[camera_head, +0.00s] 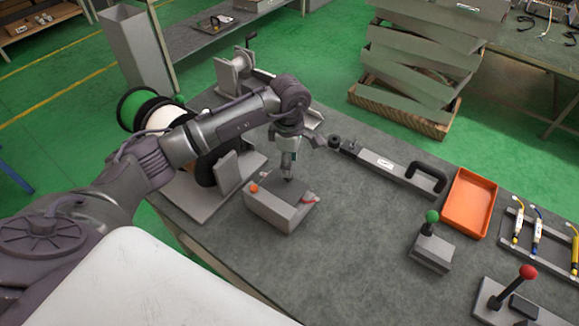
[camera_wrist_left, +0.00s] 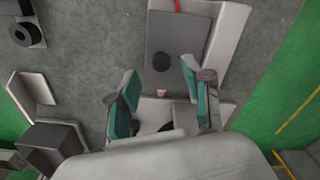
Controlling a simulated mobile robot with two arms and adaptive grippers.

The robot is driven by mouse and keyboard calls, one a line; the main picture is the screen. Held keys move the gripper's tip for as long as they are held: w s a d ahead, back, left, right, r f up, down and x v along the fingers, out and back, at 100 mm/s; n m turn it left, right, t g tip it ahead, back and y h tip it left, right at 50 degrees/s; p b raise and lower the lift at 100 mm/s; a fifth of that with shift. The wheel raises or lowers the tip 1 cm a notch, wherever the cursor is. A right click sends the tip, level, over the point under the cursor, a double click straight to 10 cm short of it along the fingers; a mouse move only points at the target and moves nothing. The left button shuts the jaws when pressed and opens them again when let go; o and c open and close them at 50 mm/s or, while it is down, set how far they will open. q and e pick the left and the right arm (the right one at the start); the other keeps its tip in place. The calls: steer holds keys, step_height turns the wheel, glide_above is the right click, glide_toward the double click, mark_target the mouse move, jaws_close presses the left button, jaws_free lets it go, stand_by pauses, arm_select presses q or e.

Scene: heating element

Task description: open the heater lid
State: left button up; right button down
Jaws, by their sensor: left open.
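The heater (camera_head: 272,211) is a light grey box with an orange knob, standing on the grey workbench. Its dark grey lid (camera_head: 291,188) lies flat on top and looks closed. My left gripper (camera_head: 289,176) points down just over the lid. In the left wrist view the lid (camera_wrist_left: 180,30) carries a round black knob (camera_wrist_left: 162,62). The teal fingers of my left gripper (camera_wrist_left: 162,76) are spread apart, with the lid knob between or just beyond their tips. I cannot tell whether they touch it. My right gripper is not in view.
Cable spools (camera_head: 160,118) stand left of the heater on the workbench (camera_head: 350,245). A long grey bar with a black handle (camera_head: 390,168), an orange tray (camera_head: 468,203) and a green-knobbed lever (camera_head: 431,245) are to the right. The bench between heater and lever is clear.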

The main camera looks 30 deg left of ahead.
mark_target(284, 183)
arm_select(q)
steer(key=shift+f+p, duration=0.4)
steer(key=shift+f, duration=1.7)
steer(key=shift+c, duration=0.3)
jaws_close()
